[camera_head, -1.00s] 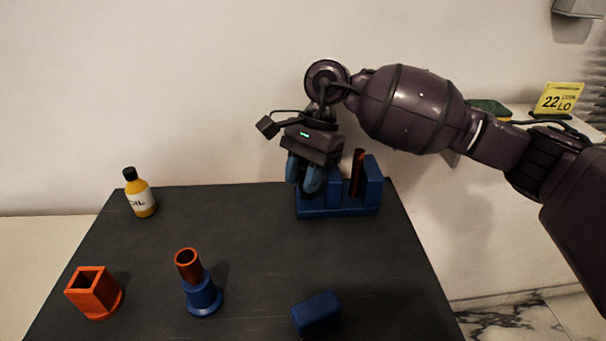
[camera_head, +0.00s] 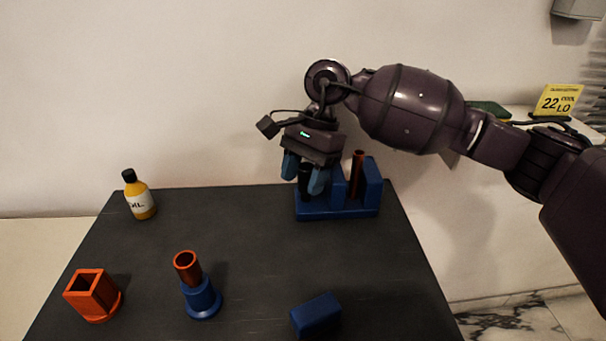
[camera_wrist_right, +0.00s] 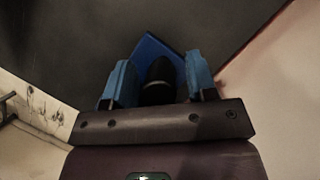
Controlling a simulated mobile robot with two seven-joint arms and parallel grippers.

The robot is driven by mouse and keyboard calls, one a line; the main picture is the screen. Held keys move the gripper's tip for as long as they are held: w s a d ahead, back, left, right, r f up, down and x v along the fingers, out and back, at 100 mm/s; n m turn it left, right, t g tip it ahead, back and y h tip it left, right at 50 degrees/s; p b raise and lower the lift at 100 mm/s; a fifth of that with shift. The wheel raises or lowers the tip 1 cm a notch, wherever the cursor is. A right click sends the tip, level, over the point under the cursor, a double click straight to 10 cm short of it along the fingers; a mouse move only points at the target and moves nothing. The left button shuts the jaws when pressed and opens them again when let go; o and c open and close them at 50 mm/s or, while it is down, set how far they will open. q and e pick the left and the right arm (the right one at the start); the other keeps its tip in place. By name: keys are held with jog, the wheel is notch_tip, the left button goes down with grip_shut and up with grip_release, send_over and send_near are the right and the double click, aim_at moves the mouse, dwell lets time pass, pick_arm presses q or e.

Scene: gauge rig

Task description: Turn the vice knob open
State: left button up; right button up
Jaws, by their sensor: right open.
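The blue vice (camera_head: 338,211) stands at the back right of the dark table, with an orange-brown tube (camera_head: 356,174) upright between its jaws. The black vice knob (camera_head: 305,178) is at its left end, partly hidden by my right gripper (camera_head: 304,182). The gripper is open, with one blue finger on each side of the knob. In the right wrist view the black knob (camera_wrist_right: 160,80) sits between the two open fingers (camera_wrist_right: 160,84), over the blue vice base (camera_wrist_right: 150,48). Contact with the knob cannot be told. My left gripper is not in view.
A yellow oil bottle (camera_head: 139,196) stands at the back left of the table (camera_head: 250,250). An orange square holder (camera_head: 93,295), a blue stand (camera_head: 202,299) with an orange-brown tube (camera_head: 187,267), and a blue block (camera_head: 316,315) are nearer. The table's middle is clear.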

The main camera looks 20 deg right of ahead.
jog(key=shift+f, duration=0.15)
jog(key=shift+m+p, duration=0.45)
jog(key=shift+m, duration=0.25)
jog(key=m, duration=0.1)
jog(key=m+t+p, duration=0.1)
jog(key=m, duration=0.1)
jog(key=shift+r+y, duration=0.25)
jog(key=shift+y, duration=0.15)
jog(key=m+t+p, duration=0.1)
jog(key=m, duration=0.1)
jog(key=shift+w+a+m, duration=0.1)
jog(key=shift+m, duration=0.2)
jog(key=m+t+p, duration=0.1)
jog(key=m, duration=0.2)
jog(key=shift+w+f+t, duration=0.1)
jog(key=shift+t, duration=0.3)
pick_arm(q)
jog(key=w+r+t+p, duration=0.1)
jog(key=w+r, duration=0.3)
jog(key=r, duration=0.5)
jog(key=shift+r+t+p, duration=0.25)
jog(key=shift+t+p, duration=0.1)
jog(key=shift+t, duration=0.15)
pick_arm(e)
jog(key=v, duration=1)
jog(key=shift+r, duration=0.25)
